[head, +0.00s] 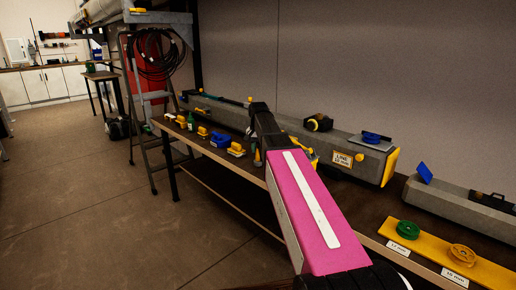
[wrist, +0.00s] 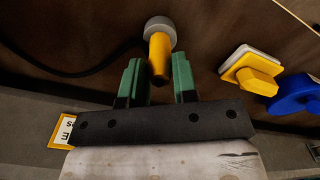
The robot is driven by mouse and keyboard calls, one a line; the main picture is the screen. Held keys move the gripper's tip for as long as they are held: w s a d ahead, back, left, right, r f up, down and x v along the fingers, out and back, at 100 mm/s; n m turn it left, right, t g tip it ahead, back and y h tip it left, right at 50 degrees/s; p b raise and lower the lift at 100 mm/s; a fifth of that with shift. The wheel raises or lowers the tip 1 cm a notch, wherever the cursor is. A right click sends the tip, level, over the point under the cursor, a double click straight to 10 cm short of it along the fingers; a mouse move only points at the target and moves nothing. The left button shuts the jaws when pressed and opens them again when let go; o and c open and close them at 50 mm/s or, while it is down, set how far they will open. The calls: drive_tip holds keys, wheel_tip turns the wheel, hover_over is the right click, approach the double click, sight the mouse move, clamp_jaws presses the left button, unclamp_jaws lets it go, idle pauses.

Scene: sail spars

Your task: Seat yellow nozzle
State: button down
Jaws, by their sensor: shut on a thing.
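The yellow nozzle (wrist: 159,54) with a round grey end (wrist: 160,28) shows in the wrist view. My gripper (wrist: 157,78) has green fingers on either side of the nozzle's lower yellow end and is shut on it. The nozzle's grey end points away from the fingers, over a dark brown surface. I cannot tell whether it touches that surface. In the head view my pink arm hides the fingertips, and I cannot pick out the held nozzle. No seat for the nozzle can be told for sure in either view.
A yellow block with a white base (wrist: 250,74) and a blue part (wrist: 294,94) lie right of my gripper. A dark hose (wrist: 70,72) curves at left. Grey beams (head: 345,146) line the bench back. A yellow board (head: 440,256) holds green (head: 408,230) and orange (head: 462,254) discs.

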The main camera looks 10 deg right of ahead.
drive_tip(key=shift+f, duration=0.1)
drive_tip(key=c, duration=0.8)
unclamp_jaws()
wheel_tip(320, 180, up, 11)
drive_tip(key=shift+s+f, duration=0.1)
